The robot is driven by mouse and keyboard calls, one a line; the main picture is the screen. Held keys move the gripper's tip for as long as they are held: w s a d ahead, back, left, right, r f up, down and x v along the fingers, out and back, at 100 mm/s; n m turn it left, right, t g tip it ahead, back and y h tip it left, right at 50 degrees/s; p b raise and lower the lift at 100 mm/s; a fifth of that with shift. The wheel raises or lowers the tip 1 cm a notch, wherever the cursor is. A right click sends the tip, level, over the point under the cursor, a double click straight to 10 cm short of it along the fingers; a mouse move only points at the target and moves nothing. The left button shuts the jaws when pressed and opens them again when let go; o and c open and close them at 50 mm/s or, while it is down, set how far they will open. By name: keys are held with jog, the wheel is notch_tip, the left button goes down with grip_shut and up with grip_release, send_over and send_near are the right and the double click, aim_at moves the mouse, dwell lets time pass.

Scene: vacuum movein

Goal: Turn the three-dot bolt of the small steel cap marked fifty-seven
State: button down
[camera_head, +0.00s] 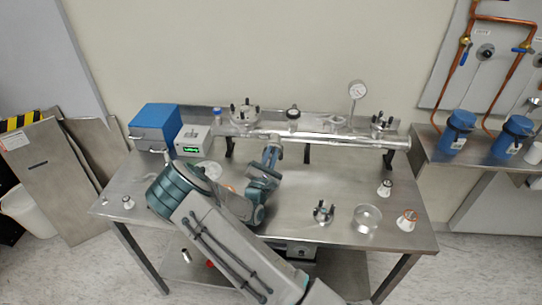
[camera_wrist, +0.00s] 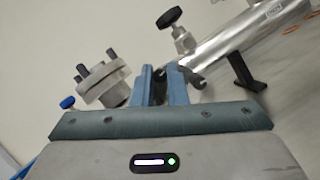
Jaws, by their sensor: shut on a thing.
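A steel tube (camera_head: 320,139) runs along the back of the table. A flanged cap with dark upright bolts (camera_head: 244,113) sits at its left end, and another (camera_head: 381,123) at its right end. A third bolted steel piece (camera_head: 323,212) stands on the table. No number or dot mark is legible, so I cannot tell which is fifty-seven. My gripper (camera_head: 274,146) is at the tube's front, between the end caps. In the wrist view its blue fingers (camera_wrist: 160,88) are shut on a small dark piece (camera_wrist: 158,90), mostly hidden. The left bolted cap (camera_wrist: 103,82) shows beside them, apart.
A dial gauge (camera_head: 357,90) and a black knob (camera_head: 293,113) rise from the tube. A blue box (camera_head: 156,125) and a meter (camera_head: 193,140) stand left. A glass bowl (camera_head: 367,218) and small white-and-steel pieces (camera_head: 406,220) stand right.

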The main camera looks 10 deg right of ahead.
jog(key=n+t+y, duration=0.1)
jog(key=n, duration=0.1)
jog(key=n+y+p, duration=0.1)
jog(key=n, duration=0.2)
jog(key=shift+d+t, duration=0.1)
jog(key=shift+t, duration=0.3)
jog(key=n+y+p, duration=0.1)
jog(key=n, duration=0.2)
jog(key=n+t+y, duration=0.1)
jog(key=n+y, duration=0.1)
jog(key=shift+s+d+r+n+p, duration=0.1)
jog(key=shift+n+p, duration=0.25)
jog(key=shift+n, duration=0.05)
jog(key=n+y+p, duration=0.2)
jog(key=n, duration=0.3)
jog(key=shift+d+n+y+p, duration=0.1)
jog(key=shift+n+y+p, duration=1)
jog(key=shift+n, duration=1)
jog(key=c, duration=1.4)
grip_release()
jog(key=shift+c, duration=0.2)
